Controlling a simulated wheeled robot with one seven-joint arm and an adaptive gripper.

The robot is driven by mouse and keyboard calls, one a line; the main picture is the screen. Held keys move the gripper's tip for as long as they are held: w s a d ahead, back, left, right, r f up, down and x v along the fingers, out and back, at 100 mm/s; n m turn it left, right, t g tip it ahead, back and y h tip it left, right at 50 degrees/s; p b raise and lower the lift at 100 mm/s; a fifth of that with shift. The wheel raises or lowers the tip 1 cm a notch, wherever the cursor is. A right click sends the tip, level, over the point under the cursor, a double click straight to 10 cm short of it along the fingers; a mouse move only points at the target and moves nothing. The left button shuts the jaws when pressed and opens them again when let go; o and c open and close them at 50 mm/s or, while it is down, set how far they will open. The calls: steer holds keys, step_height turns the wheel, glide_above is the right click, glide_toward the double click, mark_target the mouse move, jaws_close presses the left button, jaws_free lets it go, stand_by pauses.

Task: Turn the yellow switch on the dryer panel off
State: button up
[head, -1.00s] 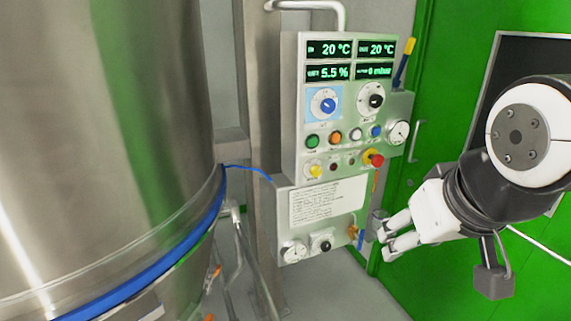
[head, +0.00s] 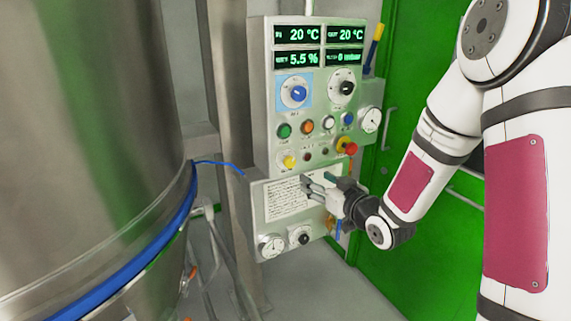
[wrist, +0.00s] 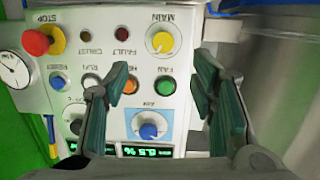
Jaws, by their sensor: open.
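The yellow switch (head: 289,162) is a small round knob at the lower left of the dryer panel (head: 262,100). In the wrist view, which shows the panel upside down, the yellow switch (wrist: 163,40) is at the top, labelled MAIN, with a pale mark on its face. My gripper (head: 319,182) is in front of the panel's lower part, below and right of the switch, over the white text label (head: 285,198). In the wrist view my gripper (wrist: 158,78) is open and empty, its fingers spread to either side, with the switch beyond the tips. I see no contact with it.
A red stop button (head: 347,149) on a yellow base sits right of the switch. Green (head: 284,130) and orange (head: 307,127) buttons are above. A blue knob (head: 298,93) is higher up. A large steel vessel (head: 80,120) stands at the left.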

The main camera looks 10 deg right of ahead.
mark_target(291, 163)
steer(key=shift+m+t+y, duration=0.3)
steer(key=shift+t+y, duration=0.2)
steer(key=shift+t, duration=0.2)
steer(key=x, duration=0.9)
steer(key=f+x, duration=0.1)
steer(key=x, duration=0.4)
steer(key=shift+a+f, duration=0.1)
steer(key=c, duration=1.1)
